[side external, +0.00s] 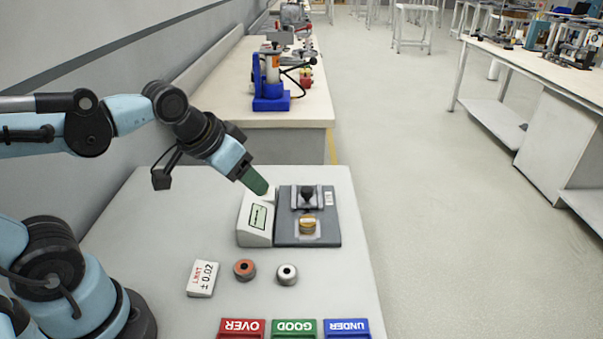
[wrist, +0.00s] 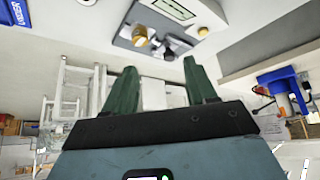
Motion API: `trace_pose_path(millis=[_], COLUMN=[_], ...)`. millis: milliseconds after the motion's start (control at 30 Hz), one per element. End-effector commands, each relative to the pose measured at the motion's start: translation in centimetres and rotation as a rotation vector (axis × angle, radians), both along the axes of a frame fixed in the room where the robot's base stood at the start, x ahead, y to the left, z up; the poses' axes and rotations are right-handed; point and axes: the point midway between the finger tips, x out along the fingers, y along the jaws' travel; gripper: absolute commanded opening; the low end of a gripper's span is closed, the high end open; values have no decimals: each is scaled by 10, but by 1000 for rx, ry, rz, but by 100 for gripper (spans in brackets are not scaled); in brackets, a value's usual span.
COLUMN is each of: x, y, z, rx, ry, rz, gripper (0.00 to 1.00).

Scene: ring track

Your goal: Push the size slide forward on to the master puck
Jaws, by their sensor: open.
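The gauge is a dark grey base plate (side external: 329,233) on the white table, with a white readout box (side external: 252,235) at its left. The size slide, with a black knob (side external: 308,194), sits toward the far end of the plate. The gold-coloured master puck (side external: 307,226) sits nearer the camera, with a gap between them. In the wrist view, the knob (wrist: 172,50) and puck (wrist: 141,36) show near the top, beyond the fingertips. My gripper (side external: 256,182) hangs in the air near the box's far end, left of the slide. Its green fingers (wrist: 163,64) are apart and empty.
A limit card (side external: 202,279), a copper-topped ring (side external: 245,269) and a silver ring (side external: 287,274) lie in front. Red (side external: 241,329), green (side external: 294,329) and blue (side external: 347,329) bins line the near edge. A bench with a blue machine (side external: 270,90) stands behind.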

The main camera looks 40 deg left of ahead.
Motion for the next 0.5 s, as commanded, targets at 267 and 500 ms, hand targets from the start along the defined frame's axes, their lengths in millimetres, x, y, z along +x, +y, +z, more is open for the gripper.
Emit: trace_pose_path(millis=[267,500], x=[51,99], y=[3,5], z=[30,38], rx=[2,2], ry=[165,313], rz=[1,2], gripper=[56,56])
